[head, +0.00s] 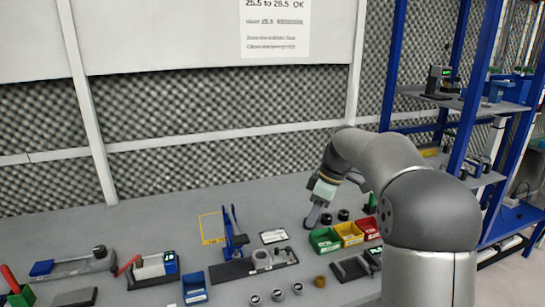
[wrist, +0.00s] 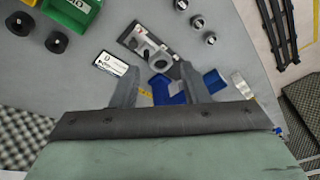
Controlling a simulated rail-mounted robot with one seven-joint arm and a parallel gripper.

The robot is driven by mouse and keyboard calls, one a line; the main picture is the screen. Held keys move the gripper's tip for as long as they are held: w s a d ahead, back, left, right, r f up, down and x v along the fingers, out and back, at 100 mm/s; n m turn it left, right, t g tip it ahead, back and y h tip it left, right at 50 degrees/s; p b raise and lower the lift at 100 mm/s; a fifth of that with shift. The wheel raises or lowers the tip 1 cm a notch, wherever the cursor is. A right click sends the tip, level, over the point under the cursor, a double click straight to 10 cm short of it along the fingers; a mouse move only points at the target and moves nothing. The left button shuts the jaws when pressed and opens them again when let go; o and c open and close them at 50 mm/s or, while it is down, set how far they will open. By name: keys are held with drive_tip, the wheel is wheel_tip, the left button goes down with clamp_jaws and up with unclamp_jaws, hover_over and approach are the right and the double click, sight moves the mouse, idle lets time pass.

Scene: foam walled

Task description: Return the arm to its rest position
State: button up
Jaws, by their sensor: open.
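My gripper (head: 313,213) hangs over the workbench (head: 150,215) at the end of my bent arm, behind the green bin in the head view. In the wrist view my gripper (wrist: 158,70) has its two fingers spread, with nothing held between them. Beyond the fingers the wrist view shows a grey fixture with a ring (wrist: 158,62) and a blue stand (wrist: 213,81), with a white label card (wrist: 110,66) to the left. The same blue stand (head: 232,245) shows upright in the head view. The exact gap from the fingertips to the bench cannot be told.
Green (head: 323,241), yellow (head: 349,234) and red (head: 369,228) bins stand close to my gripper, with black rings (head: 343,214) behind them. Small cylinders (head: 278,294) stand at the front. A blue shelf rack (head: 470,100) rises at right. The bench's back left is clear.

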drive_tip(key=s+f+m+h, duration=0.1)
drive_tip(key=s+m, duration=0.3)
drive_tip(key=s, duration=0.7)
drive_tip(key=s+a+f+m+h, duration=0.1)
drive_tip(key=s+f+m, duration=0.3)
drive_tip(key=s, duration=0.7)
drive_tip(key=s+a+f+m+h+p, duration=0.1)
drive_tip(key=s+f+m, duration=0.2)
drive_tip(key=s, duration=0.8)
drive_tip(key=shift+s+m, duration=0.15)
drive_tip(key=shift+m, duration=0.55)
drive_tip(key=shift+a+f, duration=0.1)
drive_tip(key=shift+f, duration=0.1)
